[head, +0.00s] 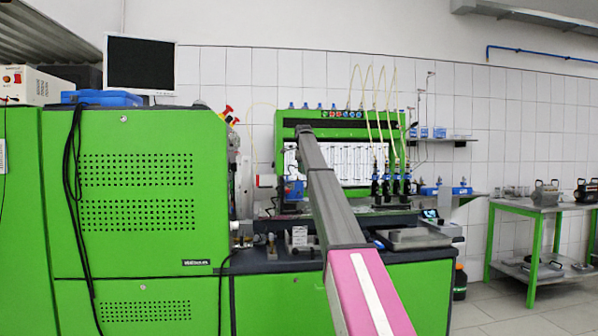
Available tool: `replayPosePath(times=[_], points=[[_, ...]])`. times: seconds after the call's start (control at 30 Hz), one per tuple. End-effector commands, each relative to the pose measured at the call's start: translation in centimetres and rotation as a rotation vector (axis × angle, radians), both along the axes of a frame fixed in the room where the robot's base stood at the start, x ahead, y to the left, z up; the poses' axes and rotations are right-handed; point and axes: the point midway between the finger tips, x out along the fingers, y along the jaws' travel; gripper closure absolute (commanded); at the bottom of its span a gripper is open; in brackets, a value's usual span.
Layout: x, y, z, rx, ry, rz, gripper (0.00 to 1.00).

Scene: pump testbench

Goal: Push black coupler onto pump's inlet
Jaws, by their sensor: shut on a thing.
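My arm, grey with a pink and white lower part, reaches up from the bottom of the head view across the middle of the green test bench (345,308). My gripper does not show; it may be hidden behind the arm. I cannot make out the black coupler or the pump's inlet here. Small metal parts (299,237) stand on the bench's front ledge, left of my arm, but I cannot tell whether they belong to the pump.
A large green cabinet (136,218) stands left, with a dark monitor (140,64) above it. Black injectors with pale hoses (385,187) stand right of my arm. A metal tray (413,238) lies on the bench's right. A green-legged table (535,208) stands far right, beyond open floor.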

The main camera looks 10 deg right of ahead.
Motion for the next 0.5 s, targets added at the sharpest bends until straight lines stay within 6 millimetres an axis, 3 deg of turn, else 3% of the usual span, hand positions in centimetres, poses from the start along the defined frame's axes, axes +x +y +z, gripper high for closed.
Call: replayPosePath(times=[0.5], points=[[0.66,-0.2,-0.07,0.0,0.0,0.0,1.0]])
